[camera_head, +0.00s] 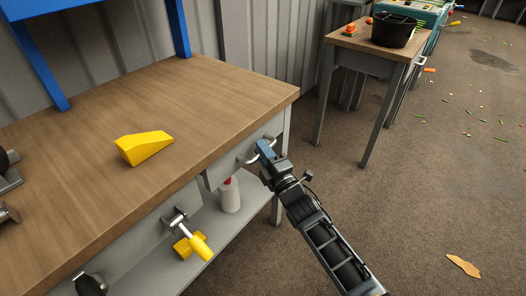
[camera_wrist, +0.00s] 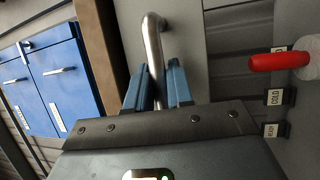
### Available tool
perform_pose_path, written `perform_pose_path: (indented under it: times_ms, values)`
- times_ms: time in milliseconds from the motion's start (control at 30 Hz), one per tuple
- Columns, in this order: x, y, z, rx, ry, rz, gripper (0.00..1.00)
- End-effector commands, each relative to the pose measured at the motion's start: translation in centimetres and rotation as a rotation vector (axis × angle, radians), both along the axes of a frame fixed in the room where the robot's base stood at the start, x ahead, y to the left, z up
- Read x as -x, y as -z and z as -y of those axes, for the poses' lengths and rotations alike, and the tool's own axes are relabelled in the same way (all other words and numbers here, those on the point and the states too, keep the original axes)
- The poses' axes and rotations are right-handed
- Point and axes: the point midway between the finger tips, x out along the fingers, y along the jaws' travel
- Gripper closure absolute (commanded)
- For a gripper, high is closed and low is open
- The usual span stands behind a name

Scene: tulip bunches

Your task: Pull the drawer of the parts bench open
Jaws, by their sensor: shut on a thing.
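The parts bench (camera_head: 90,108) has a brown wooden top and a grey drawer (camera_head: 222,172) under its front edge at the right end. The drawer's silver bar handle (camera_head: 247,159) also shows in the wrist view (camera_wrist: 153,45), in front of the grey drawer front (camera_wrist: 186,40). My gripper (camera_head: 266,152) is at the handle. Its blue fingers (camera_wrist: 157,88) stand one on each side of the bar, shut on it. I cannot tell whether the drawer stands slightly out from the bench.
A yellow wedge (camera_head: 144,147) lies on the bench top. A white bottle (camera_head: 229,196) stands on the lower shelf (camera_head: 218,236). Open floor lies right of the bench.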

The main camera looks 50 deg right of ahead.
Motion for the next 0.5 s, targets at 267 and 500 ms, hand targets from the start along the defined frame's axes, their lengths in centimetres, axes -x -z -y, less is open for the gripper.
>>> perform_pose_path:
  times_ms: [267, 500]
  values:
    - [0.2, 0.0, 0.0, 0.0, 0.0, -0.001, 1.0]
    - [3.1, 0.0, 0.1, 0.0, 0.001, -0.005, 1.0]
